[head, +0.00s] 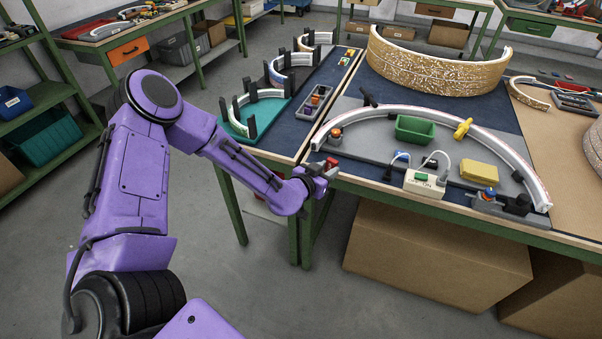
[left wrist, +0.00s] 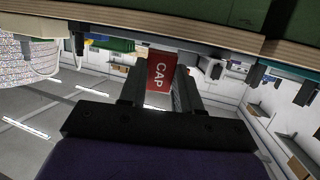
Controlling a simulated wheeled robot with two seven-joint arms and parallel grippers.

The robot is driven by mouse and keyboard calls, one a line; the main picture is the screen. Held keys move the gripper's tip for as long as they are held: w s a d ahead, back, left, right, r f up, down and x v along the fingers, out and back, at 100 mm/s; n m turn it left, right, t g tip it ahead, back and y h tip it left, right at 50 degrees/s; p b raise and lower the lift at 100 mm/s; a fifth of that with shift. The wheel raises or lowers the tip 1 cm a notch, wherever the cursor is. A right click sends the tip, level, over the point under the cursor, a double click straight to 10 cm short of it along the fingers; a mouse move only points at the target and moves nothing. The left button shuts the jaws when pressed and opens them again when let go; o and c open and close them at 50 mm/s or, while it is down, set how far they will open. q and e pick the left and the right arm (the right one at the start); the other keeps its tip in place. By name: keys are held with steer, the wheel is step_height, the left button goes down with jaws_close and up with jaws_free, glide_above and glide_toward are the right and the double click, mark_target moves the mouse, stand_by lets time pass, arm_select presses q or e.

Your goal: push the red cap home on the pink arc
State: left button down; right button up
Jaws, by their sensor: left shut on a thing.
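My left gripper (head: 322,170) is shut on the red cap (head: 332,162), just off the table's front edge. In the left wrist view, the cap (left wrist: 161,72) shows its "CAP" lettering between the two dark fingers. A large pale arc (head: 448,118), faintly pinkish toward its right end, stands on a grey board on the near table; I take it for the pink arc. Its left end is a little beyond and above my gripper in the head view. The cap is apart from the arc. My right gripper is not in view.
Inside the arc are a green bin (head: 415,130), a yellow box (head: 479,172) and a white switch box (head: 425,183) with cables. Grey end fixtures (head: 487,199) sit near the arc's ends. A yellow clamp (head: 463,128) is on the arc. Cardboard boxes (head: 430,255) stand under the table.

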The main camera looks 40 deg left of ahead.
mark_target(314, 147)
arm_select(q)
steer(key=s+a+n+t+y, duration=0.2)
steer(key=s+a+n+y, duration=0.15)
steer(key=a, duration=0.25)
steer(key=shift+m+y, duration=0.25)
steer(key=shift+y, duration=0.2)
steer(key=b+x, duration=0.1)
steer(key=x, duration=0.2)
steer(key=b+x, duration=0.2)
steer(key=x, duration=0.1)
steer(key=shift+a+f, duration=0.15)
steer(key=shift+a, duration=0.1)
steer(key=shift+x, duration=0.95)
steer(key=shift+s, duration=0.1)
steer(key=shift+w+a, duration=0.1)
steer(key=shift+w, duration=0.45)
